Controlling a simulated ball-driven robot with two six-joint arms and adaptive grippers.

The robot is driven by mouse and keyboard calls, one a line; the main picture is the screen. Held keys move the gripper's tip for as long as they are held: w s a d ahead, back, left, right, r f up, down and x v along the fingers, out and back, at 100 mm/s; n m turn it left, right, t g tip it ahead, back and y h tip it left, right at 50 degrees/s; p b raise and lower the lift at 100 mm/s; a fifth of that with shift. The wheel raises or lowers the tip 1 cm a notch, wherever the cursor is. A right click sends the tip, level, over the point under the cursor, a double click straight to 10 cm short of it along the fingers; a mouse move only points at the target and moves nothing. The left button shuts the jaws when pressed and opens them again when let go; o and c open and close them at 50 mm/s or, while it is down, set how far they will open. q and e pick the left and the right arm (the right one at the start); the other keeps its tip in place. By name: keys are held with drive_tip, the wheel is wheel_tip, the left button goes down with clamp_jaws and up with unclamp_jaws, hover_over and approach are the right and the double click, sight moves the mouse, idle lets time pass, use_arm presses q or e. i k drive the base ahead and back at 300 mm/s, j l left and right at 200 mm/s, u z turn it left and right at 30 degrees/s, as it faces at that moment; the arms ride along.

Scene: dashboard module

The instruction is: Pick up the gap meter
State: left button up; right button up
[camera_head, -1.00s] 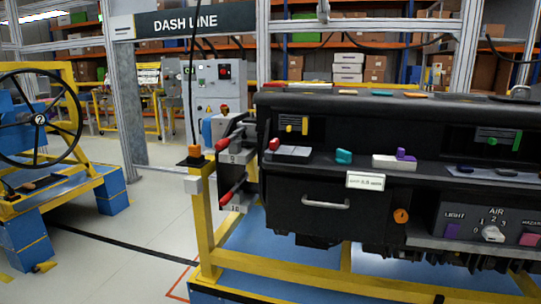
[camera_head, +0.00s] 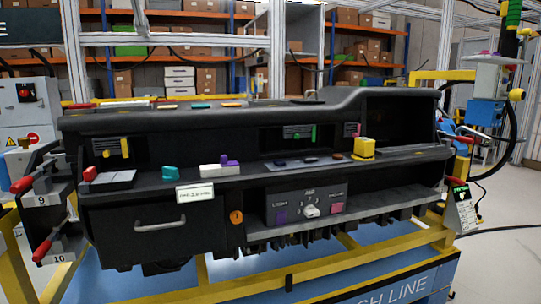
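A small handheld device with a green-lit screen and a pale lower face (camera_head: 462,205), which looks like the gap meter, is at the right end of the dashboard module. It sits upright and slightly tilted beside the yellow frame; how it is held there is too small to tell. The black dashboard module (camera_head: 150,188) fills the middle of the view. Neither of my grippers is in view.
The dashboard ledge bears a yellow block (camera_head: 364,149), a teal piece (camera_head: 170,173) and a white-and-purple piece (camera_head: 220,169). Red-handled clamps (camera_head: 43,248) stick out at the left end. A yellow frame (camera_head: 375,254) carries the module. Grey floor is open at the right.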

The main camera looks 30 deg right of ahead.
sight(364, 148)
drive_tip(key=z, duration=1.55)
